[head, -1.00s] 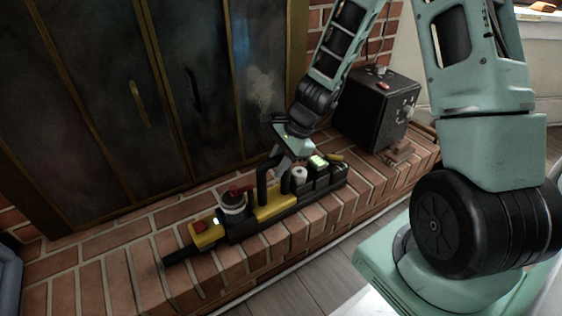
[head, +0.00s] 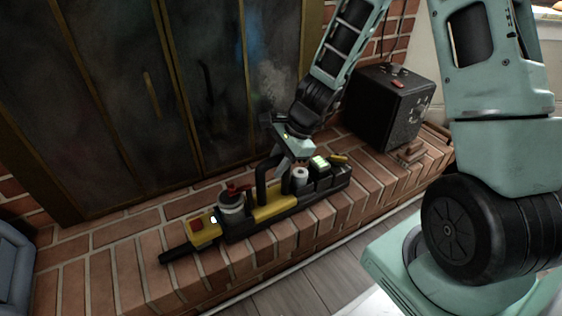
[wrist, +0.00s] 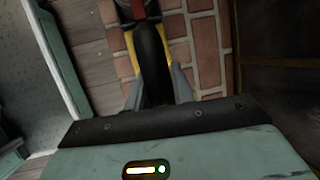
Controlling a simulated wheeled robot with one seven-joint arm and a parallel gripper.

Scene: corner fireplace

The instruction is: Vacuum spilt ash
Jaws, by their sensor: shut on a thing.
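A black and yellow vacuum (head: 275,208) lies along the brick hearth, its black nozzle (head: 176,255) towards the left. My gripper (head: 286,163) reaches down from above and is shut on the handle. The wrist view also shows the dark handle (wrist: 152,55) between my two grey fingers (wrist: 156,88). Whether the vacuum touches the bricks all along its length I cannot tell. I cannot make out ash on the hearth.
Dark fireplace doors (head: 105,100) with brass frames stand close behind the vacuum; one pane has a pale smudge. A black box (head: 390,108) stands on the hearth at right, with small brick-coloured pieces (head: 411,152) beside it. The hearth's front edge drops to a plank floor (head: 310,262).

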